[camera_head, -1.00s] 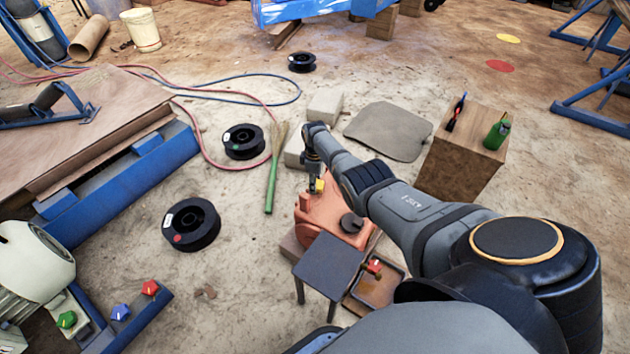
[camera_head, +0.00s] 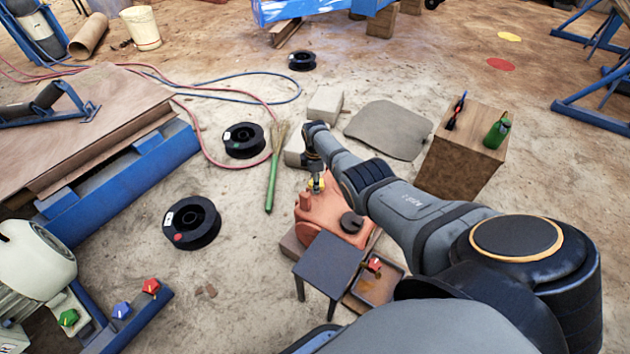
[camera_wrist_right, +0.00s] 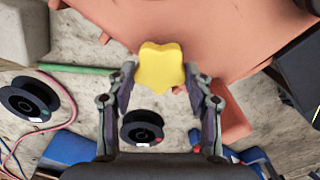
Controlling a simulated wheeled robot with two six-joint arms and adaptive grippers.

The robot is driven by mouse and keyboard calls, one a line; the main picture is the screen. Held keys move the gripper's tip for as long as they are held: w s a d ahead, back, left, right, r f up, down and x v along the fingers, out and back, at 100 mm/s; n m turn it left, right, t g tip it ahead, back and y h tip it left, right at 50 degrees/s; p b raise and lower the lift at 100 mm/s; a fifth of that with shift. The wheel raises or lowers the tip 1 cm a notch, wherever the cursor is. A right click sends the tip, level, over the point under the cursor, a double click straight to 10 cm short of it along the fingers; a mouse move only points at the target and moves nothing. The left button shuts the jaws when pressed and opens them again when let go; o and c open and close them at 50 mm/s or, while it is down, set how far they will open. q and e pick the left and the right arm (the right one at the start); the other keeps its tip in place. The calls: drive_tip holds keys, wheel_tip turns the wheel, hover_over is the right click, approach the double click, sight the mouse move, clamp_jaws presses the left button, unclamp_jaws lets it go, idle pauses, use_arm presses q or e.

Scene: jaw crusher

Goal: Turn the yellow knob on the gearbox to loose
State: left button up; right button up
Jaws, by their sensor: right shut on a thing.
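The yellow knob (camera_wrist_right: 161,67) sits on the orange-red gearbox (camera_wrist_right: 215,30), between the fingertips of my right gripper (camera_wrist_right: 161,82) in the right wrist view. The fingers are shut on the knob from both sides. A mark showing the knob's setting cannot be made out. My left gripper is not in view.
A dark small table (camera_head: 328,264) and a tray with a red knob (camera_head: 375,265) are close in front of the gearbox. A wooden box (camera_head: 460,160) stands to the right. A green-handled broom (camera_head: 272,180) and black spools (camera_head: 191,224) lie to the left.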

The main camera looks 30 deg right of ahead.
drive_tip(key=o, duration=1.2)
drive_tip(key=shift+r, duration=0.1)
wheel_tip(320, 180, up, 12)
drive_tip(key=shift+f, duration=0.1)
